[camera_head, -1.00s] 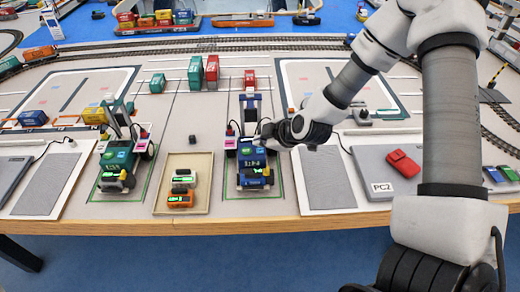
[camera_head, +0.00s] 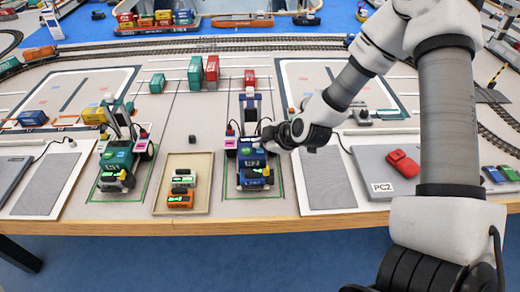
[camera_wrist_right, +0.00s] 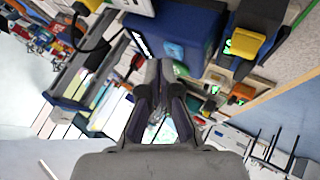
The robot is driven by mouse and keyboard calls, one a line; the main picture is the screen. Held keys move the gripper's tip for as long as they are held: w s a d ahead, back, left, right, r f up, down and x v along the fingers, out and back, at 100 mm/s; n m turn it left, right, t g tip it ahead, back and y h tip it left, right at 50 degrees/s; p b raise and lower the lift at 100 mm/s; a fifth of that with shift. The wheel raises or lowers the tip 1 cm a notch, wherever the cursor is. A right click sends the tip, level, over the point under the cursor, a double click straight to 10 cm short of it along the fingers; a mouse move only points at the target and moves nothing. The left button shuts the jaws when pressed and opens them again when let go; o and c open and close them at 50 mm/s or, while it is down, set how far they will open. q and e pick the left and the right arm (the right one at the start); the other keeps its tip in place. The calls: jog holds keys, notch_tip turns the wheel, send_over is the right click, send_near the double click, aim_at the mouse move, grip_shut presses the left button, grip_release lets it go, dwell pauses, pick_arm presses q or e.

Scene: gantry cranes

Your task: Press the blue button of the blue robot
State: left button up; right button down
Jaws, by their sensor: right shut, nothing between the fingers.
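The blue robot (camera_head: 254,162) stands upright on the table inside a green outlined bay, just right of the middle. Its blue body also fills the upper middle of the right wrist view (camera_wrist_right: 190,22). A light blue patch (camera_wrist_right: 173,50) shows on its upper face, right by my fingertips; I cannot tell if this is the blue button. My right gripper (camera_head: 270,138) is shut and empty, at the right side of the blue robot's top. In the wrist view its fingers (camera_wrist_right: 160,68) are together and reach the blue body; whether they touch is unclear. My left gripper is out of view.
A green robot (camera_head: 117,160) stands in a bay to the left. A shallow beige tray (camera_head: 203,206) with small vehicles lies between the robots. A grey pad (camera_head: 328,180) and a red piece on the PC2 box (camera_head: 404,163) lie to the right. Tracks and containers are behind.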

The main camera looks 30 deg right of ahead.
aim_at(261, 151)
jog(key=shift+f, duration=0.4)
dwell(0.3)
jog(key=shift+r+p, duration=0.9)
jog(key=shift+p, duration=0.05)
notch_tip(261, 151, up, 6)
jog(key=p, duration=0.6)
dwell(0.4)
